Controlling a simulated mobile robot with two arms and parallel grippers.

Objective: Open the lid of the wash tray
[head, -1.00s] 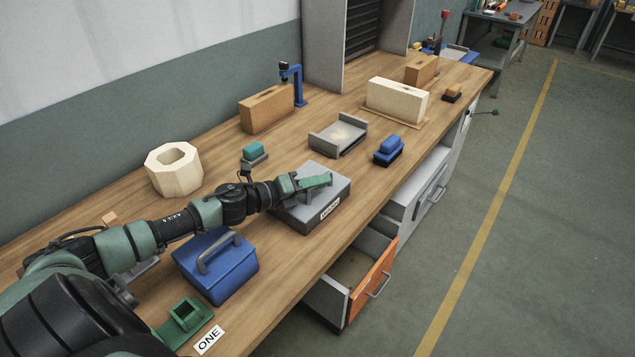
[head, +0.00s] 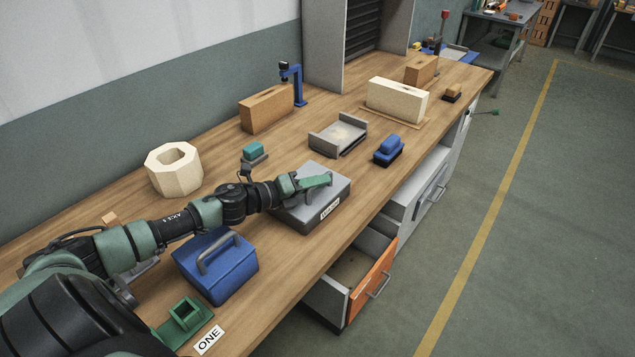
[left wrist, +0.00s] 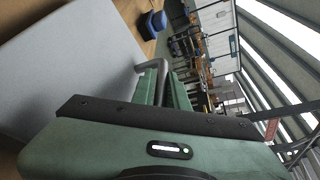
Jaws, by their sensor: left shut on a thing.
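The wash tray (head: 335,195) looks to be the grey box with a small white label on its front, at the middle of the bench. Its flat grey lid (left wrist: 70,65) fills the left of the left wrist view and looks closed in the head view. My left gripper (head: 322,180) reaches over the lid from the left. In the left wrist view its green fingers (left wrist: 165,88) are shut on a dark grey bar handle (left wrist: 154,65) beside the lid. In the head view the arm and fingers hide the handle.
A blue box (head: 215,275) with a grey handle stands under my left arm. A blue brush-like block (head: 388,150) and a grey open tray (head: 340,136) lie beyond the wash tray. An orange-fronted drawer (head: 373,283) stands open below the bench edge.

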